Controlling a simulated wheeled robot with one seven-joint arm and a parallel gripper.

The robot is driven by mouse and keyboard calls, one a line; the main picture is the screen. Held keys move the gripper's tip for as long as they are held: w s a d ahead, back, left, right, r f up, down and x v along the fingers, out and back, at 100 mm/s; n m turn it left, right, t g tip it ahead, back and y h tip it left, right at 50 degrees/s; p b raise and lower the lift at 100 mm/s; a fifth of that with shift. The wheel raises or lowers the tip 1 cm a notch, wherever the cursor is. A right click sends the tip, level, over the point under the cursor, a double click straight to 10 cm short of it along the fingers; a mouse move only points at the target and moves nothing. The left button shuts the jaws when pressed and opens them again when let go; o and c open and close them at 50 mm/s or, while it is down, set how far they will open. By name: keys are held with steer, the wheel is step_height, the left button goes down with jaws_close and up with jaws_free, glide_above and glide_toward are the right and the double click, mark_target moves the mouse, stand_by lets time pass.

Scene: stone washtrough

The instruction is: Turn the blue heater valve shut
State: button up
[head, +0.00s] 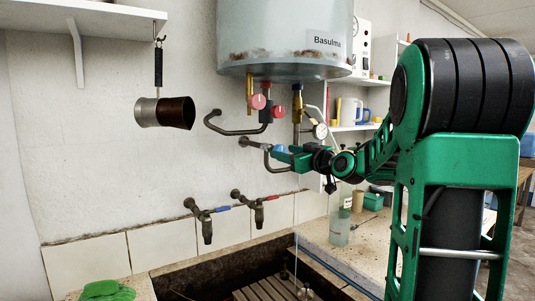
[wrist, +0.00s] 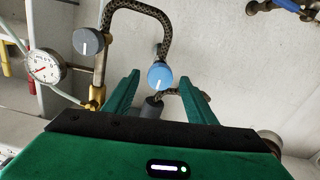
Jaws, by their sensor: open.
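The blue heater valve (wrist: 160,76) is a round blue knob with a white line on its face. In the wrist view it shows between the two fingers of my gripper (wrist: 160,92), near their tips. The fingers stand apart with a gap on each side of the knob, and I cannot tell whether either touches it. In the head view the blue valve (head: 279,149) shows small on the pipework under the grey heater tank (head: 285,35), right by my gripper (head: 284,154).
A grey knob (wrist: 88,41) and a pressure gauge (wrist: 45,68) lie close by on the left. Two red knobs (head: 258,102) hang above my gripper in the head view. Below are wall taps with blue (head: 222,209) and red handles. A metal pot (head: 165,112) hangs left.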

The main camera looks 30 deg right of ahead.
mark_target(275, 149)
steer(key=w, duration=0.7)
steer(key=shift+a, duration=0.1)
steer(key=shift+c, duration=0.2)
